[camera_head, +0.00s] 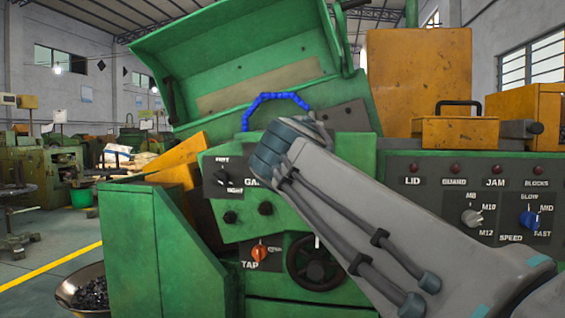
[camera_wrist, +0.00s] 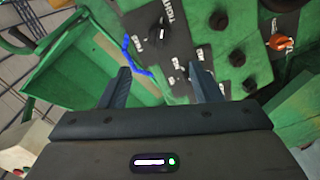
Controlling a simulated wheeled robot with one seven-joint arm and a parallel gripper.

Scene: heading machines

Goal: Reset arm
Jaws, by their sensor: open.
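My grey arm (camera_head: 365,215) reaches from the lower right of the head view up toward the middle of the green machine (camera_head: 185,255). Its wrist end hides my gripper in that view. In the wrist view my gripper (camera_wrist: 163,82) is open, its two dark fingers spread apart with nothing seen between them. Beyond the fingers are the green machine face, dark panels with knobs, and a blue segmented hose (camera_wrist: 138,56). The hose also shows in the head view (camera_head: 272,97), just above the wrist.
The green lid (camera_head: 240,60) stands raised. A left panel carries black knobs and an orange knob (camera_head: 259,252); a handwheel (camera_head: 316,262) sits beside it. The right panel has red lamps, a grey knob (camera_head: 471,217) and a blue knob (camera_head: 529,219). A metal bowl (camera_head: 70,278) stands lower left.

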